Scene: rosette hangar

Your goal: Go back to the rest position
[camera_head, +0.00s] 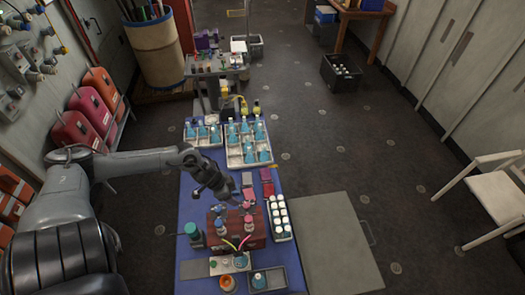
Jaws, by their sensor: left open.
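My left arm reaches in from the left side of the head view. My left gripper (219,197) hangs over the middle of the blue-covered table (192,243), pointing down and to the right. Its jaws are open and I see nothing held between them. It is above and behind a dark red block (236,236) that carries several small bottles. Whether the fingertips touch anything there is too small to tell. My right gripper is not in view.
A rack of white-capped vials (279,217) stands at right. A grey floor plate (327,240) and white chair (495,200) lie further right. Open floor lies beyond.

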